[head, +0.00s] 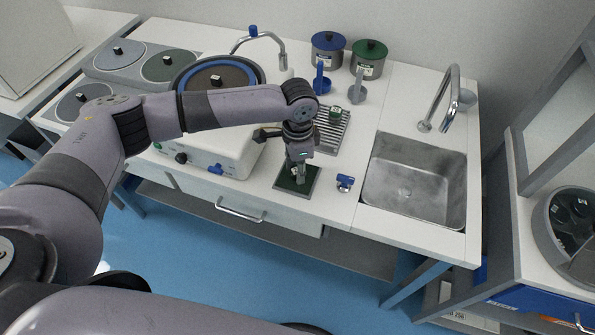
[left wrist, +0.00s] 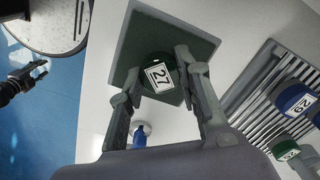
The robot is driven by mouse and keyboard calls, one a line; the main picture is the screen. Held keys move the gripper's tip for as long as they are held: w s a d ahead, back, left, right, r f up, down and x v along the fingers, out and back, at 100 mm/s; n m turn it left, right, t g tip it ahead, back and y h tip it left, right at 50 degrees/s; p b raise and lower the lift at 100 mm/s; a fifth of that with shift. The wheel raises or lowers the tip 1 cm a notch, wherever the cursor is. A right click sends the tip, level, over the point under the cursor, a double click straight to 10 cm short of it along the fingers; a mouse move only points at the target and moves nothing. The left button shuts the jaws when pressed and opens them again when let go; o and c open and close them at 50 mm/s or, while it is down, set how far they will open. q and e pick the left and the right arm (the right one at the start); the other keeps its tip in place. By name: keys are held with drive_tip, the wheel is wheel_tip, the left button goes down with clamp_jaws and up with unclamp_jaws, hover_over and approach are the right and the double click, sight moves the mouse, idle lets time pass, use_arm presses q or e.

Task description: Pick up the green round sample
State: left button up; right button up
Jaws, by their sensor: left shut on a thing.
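The green round sample (left wrist: 160,74) has a white label reading 27. It is over the dark green square mat (left wrist: 196,58), between the fingers of my left gripper (left wrist: 158,66). The left gripper is shut on it, with one finger on each side. I cannot tell whether the sample touches the mat. In the head view my left gripper (head: 299,176) points down over the mat (head: 285,183) and mostly hides the sample. My right gripper (left wrist: 34,74) is small at the left edge of the left wrist view, its fingers apart over the floor.
A slatted rack (head: 328,139) beside the mat holds a blue sample (left wrist: 294,99) labelled 29 and another green sample (left wrist: 284,150). A small blue-topped item (head: 345,182) stands right of the mat. The sink (head: 415,185) is farther right, the polishing machine (head: 215,152) left.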

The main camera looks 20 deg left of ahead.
use_arm(q)
clamp_jaws()
wheel_tip(320, 180, up, 20)
drive_tip(key=b, duration=0.1)
idle(0.6)
drive_tip(key=shift+o, duration=1.9)
unclamp_jaws()
clamp_jaws()
